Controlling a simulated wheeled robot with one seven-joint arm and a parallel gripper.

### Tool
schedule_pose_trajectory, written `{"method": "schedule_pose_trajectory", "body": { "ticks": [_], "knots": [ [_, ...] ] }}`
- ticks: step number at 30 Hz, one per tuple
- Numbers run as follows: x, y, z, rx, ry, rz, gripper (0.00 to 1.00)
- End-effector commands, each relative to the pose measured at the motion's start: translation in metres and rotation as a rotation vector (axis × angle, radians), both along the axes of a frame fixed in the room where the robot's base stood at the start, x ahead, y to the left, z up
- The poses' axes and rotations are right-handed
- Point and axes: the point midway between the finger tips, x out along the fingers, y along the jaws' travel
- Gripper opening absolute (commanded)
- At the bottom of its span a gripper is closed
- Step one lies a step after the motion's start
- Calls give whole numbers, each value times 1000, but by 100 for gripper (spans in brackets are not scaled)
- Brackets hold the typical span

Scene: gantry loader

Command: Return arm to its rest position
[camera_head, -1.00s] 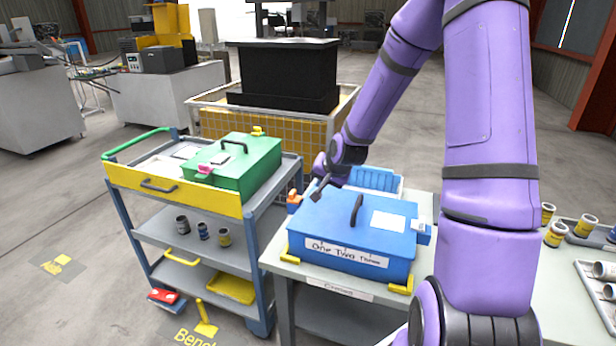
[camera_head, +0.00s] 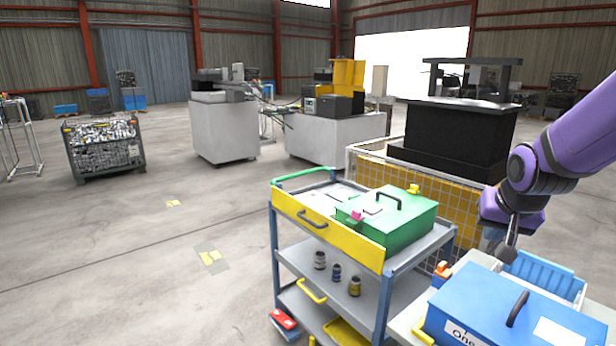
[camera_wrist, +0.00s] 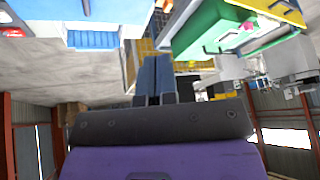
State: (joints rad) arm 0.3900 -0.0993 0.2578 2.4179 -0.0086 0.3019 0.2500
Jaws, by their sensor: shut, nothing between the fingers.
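My purple arm reaches in from the right edge of the head view. My gripper (camera_head: 509,250) hangs at its end, above the back edge of the blue lidded box (camera_head: 495,310) and apart from its black handle. In the wrist view my gripper (camera_wrist: 153,78) shows with its two fingers side by side and closed, with nothing between them. The wrist picture is upside down, with the blue box out at the top left and the green box (camera_wrist: 205,32) at the top.
A trolley (camera_head: 330,222) with a green box (camera_head: 395,228) on top stands left of the blue box. A blue bin (camera_head: 543,275) is behind the blue box. A wire cage (camera_head: 455,200) with a black block stands behind. Open floor lies at left.

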Motion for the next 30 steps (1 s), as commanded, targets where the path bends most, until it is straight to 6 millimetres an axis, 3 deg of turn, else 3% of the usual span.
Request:
{"method": "schedule_pose_trajectory", "body": {
  "ticks": [3, 9, 15, 21, 25, 30],
  "knots": [
    [-28, 14, 27, -36, 8, 50, 0],
    [-80, 33, 62, -74, 29, 133, 0],
    [-136, 47, 88, -90, 43, 219, 0],
    [-186, 54, 101, -86, 55, 299, 0],
    [-205, 55, 103, -81, 61, 333, 0],
    [-213, 56, 104, -79, 65, 347, 0]
  ]
}}
